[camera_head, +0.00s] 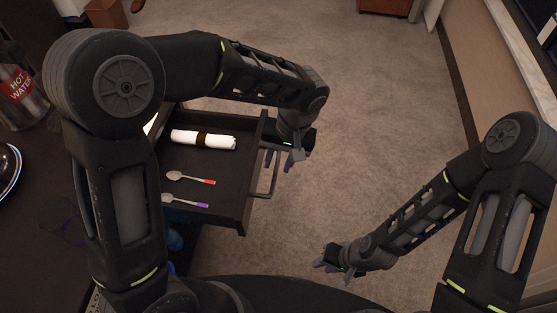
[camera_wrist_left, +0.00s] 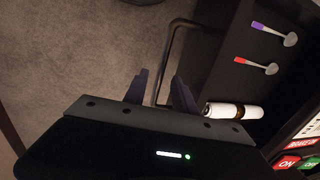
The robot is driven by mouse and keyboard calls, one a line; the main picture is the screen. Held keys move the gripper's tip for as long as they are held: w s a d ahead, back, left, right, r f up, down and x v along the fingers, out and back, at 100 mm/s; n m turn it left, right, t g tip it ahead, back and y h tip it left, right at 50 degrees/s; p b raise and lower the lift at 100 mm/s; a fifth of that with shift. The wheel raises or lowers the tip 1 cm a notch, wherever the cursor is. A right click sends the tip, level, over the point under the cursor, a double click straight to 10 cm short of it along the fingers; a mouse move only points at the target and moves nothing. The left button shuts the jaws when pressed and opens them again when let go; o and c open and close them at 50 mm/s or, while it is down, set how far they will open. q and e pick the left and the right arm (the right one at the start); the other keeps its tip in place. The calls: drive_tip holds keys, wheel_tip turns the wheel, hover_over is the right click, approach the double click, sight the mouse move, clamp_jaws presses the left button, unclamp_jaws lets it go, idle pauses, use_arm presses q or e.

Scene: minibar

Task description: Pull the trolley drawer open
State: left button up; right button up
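The dark trolley drawer (camera_head: 205,160) stands pulled out in the head view, its inside visible from above. Its thin bar handle (camera_head: 272,180) runs along the front at the right. My left gripper (camera_head: 279,160) is at the far end of this handle. In the left wrist view, the two fingers of my left gripper (camera_wrist_left: 160,84) are apart, and the handle bar (camera_wrist_left: 167,60) passes between them with gaps on both sides. My right gripper (camera_head: 326,265) hangs over the carpet, away from the drawer; its finger opening is too small to judge.
In the drawer lie a white rolled napkin (camera_head: 203,139) with a brown band, a red-handled spoon (camera_head: 190,178) and a purple-handled spoon (camera_head: 185,201). A hot water flask (camera_head: 20,95) stands on the dark top at left. Carpet (camera_head: 370,110) right of the drawer is clear.

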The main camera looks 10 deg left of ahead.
use_arm(q)
wheel_tip(320, 180, up, 7)
drive_tip(key=d, duration=0.1)
drive_tip(key=shift+d+r, duration=0.2)
drive_tip(key=shift+d, duration=0.1)
idle(0.4)
